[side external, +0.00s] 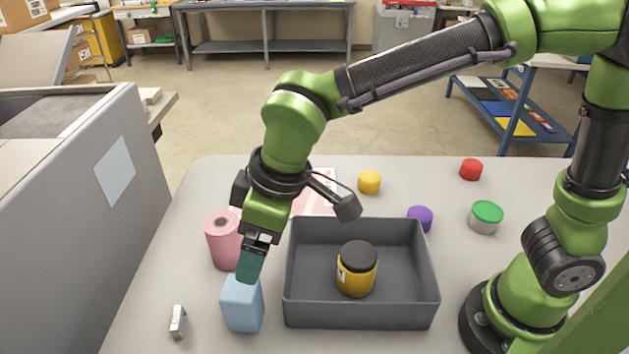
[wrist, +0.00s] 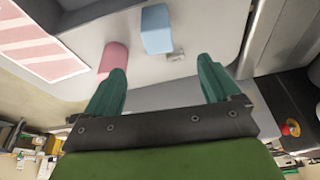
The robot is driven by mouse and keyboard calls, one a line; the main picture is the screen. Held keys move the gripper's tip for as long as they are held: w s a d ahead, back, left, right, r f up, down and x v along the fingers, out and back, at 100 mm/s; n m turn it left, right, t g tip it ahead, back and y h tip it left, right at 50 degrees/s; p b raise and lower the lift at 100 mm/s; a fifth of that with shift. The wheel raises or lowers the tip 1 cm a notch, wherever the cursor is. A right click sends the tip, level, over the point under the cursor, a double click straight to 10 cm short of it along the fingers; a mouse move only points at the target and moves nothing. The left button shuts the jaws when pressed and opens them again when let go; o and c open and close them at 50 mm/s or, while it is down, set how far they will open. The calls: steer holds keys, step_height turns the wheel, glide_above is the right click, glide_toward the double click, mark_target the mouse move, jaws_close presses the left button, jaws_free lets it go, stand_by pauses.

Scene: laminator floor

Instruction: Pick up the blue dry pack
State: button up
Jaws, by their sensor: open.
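The blue dry pack (side external: 242,305) is a light blue block standing upright on the table, left of the grey bin. In the wrist view the blue pack (wrist: 156,28) lies at the top middle, beyond my fingertips. My gripper (side external: 249,266) has teal fingers and points down; in the side view its tips overlap the pack's top edge. In the wrist view my gripper (wrist: 162,68) is open with nothing between its fingers. Whether the tips touch the pack is not clear.
A pink roll (side external: 222,245) stands close behind the pack. The grey bin (side external: 362,316) holds a yellow jar with a black lid (side external: 357,270). A small metal piece (side external: 177,322) lies left of the pack. A grey machine (side external: 75,220) stands at the left.

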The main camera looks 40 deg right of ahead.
mark_target(241, 288)
steer(key=x, duration=1)
steer(key=shift+w+f, duration=0.15)
steer(key=shift+f, duration=0.15)
steer(key=shift+w+x, duration=0.15)
steer(key=shift+x, duration=1.35)
steer(key=shift+w+x, duration=0.1)
steer(key=shift+x, duration=1.35)
steer(key=shift+r, duration=0.1)
steer(key=shift+c, duration=0.3)
steer(key=c, duration=1.1)
